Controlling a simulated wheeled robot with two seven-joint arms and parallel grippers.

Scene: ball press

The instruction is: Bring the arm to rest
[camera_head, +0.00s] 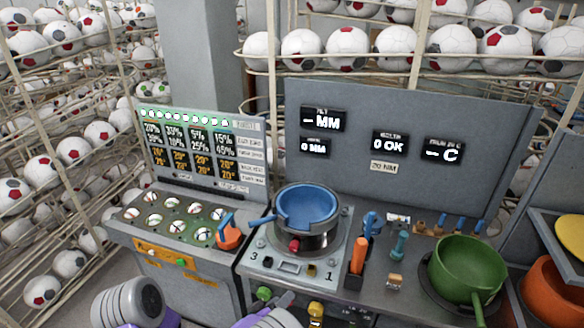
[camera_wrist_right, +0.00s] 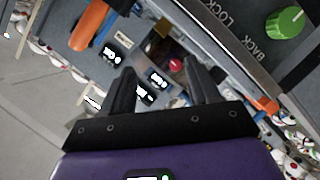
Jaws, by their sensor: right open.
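My right gripper (camera_wrist_right: 162,78) shows in the right wrist view with its two dark fingers spread apart. Nothing sits between the fingertips. Behind them, the grey machine front shows tilted, with an orange handle (camera_wrist_right: 92,24) and a green knob (camera_wrist_right: 285,22) apart from the fingers. In the head view, only grey and purple parts of my arms show at the bottom edge, and the right fingers are hard to make out there. My left gripper is not in view.
A grey console carries a blue bowl (camera_head: 307,204) on a round base, a green pan (camera_head: 468,264) and upright handles such as an orange one (camera_head: 359,255). A lower panel with several round sockets (camera_head: 173,207) stands at left. Racks of balls (camera_head: 62,146) fill the left and back.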

